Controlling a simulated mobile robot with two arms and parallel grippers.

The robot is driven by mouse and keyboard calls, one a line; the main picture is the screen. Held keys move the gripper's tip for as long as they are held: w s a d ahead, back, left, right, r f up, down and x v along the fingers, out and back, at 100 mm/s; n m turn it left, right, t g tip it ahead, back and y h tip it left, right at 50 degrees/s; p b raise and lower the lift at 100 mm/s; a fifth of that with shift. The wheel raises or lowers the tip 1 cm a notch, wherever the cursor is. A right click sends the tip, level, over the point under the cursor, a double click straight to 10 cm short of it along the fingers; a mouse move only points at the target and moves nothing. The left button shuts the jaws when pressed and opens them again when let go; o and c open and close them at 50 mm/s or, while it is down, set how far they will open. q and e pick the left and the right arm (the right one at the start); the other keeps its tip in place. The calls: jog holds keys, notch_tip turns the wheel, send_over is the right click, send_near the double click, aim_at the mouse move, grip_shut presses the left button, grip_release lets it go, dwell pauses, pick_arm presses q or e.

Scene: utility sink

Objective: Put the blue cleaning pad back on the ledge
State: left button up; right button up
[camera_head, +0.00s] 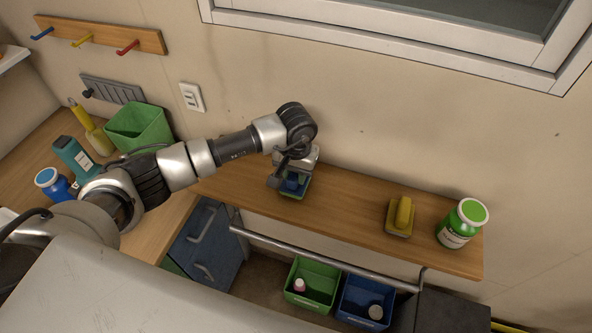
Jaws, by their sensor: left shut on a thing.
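A blue cleaning pad (295,187) with a green lower layer is at the left part of the wooden ledge (345,202). My left gripper (290,178) is shut on the blue pad from above. The pad is on or just over the ledge surface; I cannot tell whether it touches. The gripper and wrist hide part of the pad. My right gripper is not in view.
The middle of the ledge is clear. A metal rail (320,259) runs below, above a green bin (312,285) and a blue bin (364,303).

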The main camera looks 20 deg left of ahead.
pick_arm(q)
jog(key=shift+f, duration=0.6)
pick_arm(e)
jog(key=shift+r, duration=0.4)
pick_arm(q)
jog(key=shift+f, duration=0.1)
jog(key=shift+f, duration=0.15)
jog(key=o, duration=0.9)
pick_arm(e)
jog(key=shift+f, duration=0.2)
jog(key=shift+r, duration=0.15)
